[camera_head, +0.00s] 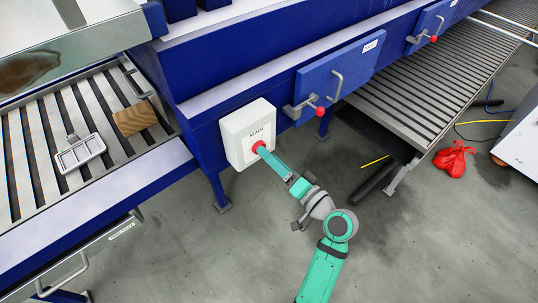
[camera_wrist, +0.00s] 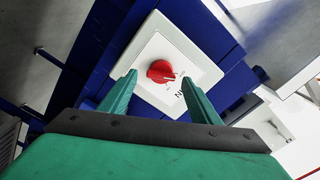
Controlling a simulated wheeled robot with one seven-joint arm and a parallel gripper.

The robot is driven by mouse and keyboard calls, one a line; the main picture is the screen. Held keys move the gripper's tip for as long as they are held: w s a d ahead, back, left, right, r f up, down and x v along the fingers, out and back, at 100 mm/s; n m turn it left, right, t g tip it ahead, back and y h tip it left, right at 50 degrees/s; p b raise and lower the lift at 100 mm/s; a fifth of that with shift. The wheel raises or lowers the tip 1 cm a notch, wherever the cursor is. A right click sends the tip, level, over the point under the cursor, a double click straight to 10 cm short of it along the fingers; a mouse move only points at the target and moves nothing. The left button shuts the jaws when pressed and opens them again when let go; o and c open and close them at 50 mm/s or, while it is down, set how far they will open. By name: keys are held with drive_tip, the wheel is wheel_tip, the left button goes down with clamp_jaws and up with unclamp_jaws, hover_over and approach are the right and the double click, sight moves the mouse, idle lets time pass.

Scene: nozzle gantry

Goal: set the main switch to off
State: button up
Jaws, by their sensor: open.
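The main switch is a red rotary knob on a white box (camera_head: 237,152) labelled MAIN, fixed to the blue machine frame. In the wrist view the red knob (camera_wrist: 161,71) sits on a pale plate, with small marks beside it that are too small to read. My gripper (camera_head: 262,151) reaches to the knob in the head view and hides part of it. In the wrist view my gripper (camera_wrist: 160,88) is open, its two green fingers apart on either side of the knob's near side, with nothing between them clearly gripped. Contact with the knob cannot be told.
A blue door with a handle and red-tipped lever (camera_head: 320,110) is right of the box. A slatted conveyor (camera_head: 440,90) runs at right. A wooden block (camera_head: 133,118) and a metal frame (camera_head: 80,153) lie on the left slats. A red bag (camera_head: 454,160) lies on the floor.

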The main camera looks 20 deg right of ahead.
drive_tip(key=v, duration=0.9)
drive_tip(key=shift+s, duration=0.2)
